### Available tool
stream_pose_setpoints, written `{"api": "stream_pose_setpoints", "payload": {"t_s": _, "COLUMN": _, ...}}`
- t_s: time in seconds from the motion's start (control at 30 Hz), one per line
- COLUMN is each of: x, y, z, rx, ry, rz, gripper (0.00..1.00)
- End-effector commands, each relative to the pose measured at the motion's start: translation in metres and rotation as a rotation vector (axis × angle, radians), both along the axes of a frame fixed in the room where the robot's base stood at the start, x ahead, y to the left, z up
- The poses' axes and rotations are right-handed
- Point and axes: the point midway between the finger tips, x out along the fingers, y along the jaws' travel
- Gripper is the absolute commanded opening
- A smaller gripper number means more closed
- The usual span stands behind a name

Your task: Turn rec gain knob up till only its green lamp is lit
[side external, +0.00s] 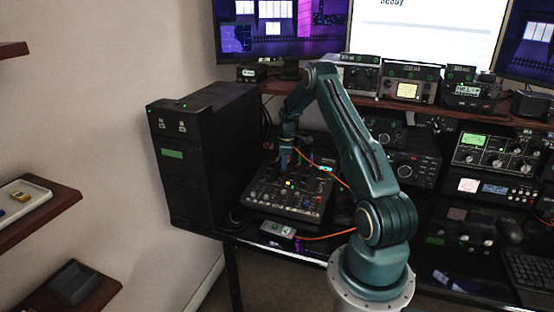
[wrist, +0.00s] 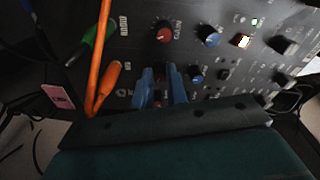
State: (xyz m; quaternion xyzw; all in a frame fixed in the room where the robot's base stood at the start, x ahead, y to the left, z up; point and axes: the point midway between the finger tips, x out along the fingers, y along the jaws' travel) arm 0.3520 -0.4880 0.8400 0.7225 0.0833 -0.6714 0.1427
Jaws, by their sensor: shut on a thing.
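The mixer panel (side external: 290,203) lies flat on the desk, with my gripper (side external: 285,162) reaching down onto it. In the wrist view my gripper (wrist: 162,86) has its two blue fingers closed around a small knob (wrist: 161,73), mostly hidden, with some red showing. I cannot read a label that confirms it as the rec gain knob. A small box (side external: 278,229) in front of the mixer shows a green light. In the wrist view a bright whitish-orange light (wrist: 241,41) and a small green light (wrist: 255,21) are lit on the panel. I cannot tell which lamp belongs to the held knob.
A red knob (wrist: 163,32) labelled GAIN and a blue knob (wrist: 210,37) stand close to my fingers. An orange cable (wrist: 99,50) and orange plug (wrist: 107,80) lie left of them. A black tower (side external: 205,160) stands left of the mixer; radio equipment (side external: 497,153) is at right.

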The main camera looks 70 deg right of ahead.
Motion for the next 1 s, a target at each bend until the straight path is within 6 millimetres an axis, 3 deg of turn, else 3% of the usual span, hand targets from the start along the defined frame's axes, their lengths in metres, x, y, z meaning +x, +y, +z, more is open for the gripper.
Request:
{"api": "stream_pose_setpoints", "payload": {"t_s": 0.17, "x": 0.000, "y": 0.000, "z": 0.001, "rx": 0.000, "ry": 0.000, "rz": 0.002, "gripper": 0.00}}
{"api": "stream_pose_setpoints", "payload": {"t_s": 0.2, "x": 0.000, "y": 0.000, "z": 0.001, "rx": 0.000, "ry": 0.000, "rz": 0.002, "gripper": 0.23}}
{"api": "stream_pose_setpoints", "payload": {"t_s": 0.3, "x": 0.000, "y": 0.000, "z": 0.000, "rx": 0.000, "ry": 0.000, "rz": 0.002, "gripper": 0.37}}
{"api": "stream_pose_setpoints", "payload": {"t_s": 0.73, "x": 0.000, "y": 0.000, "z": 0.005, "rx": -0.001, "ry": 0.000, "rz": 0.002, "gripper": 0.37}}
{"api": "stream_pose_setpoints", "payload": {"t_s": 1.0, "x": -0.002, "y": 0.002, "z": 0.031, "rx": -0.002, "ry": -0.001, "rz": 0.002, "gripper": 0.37}}
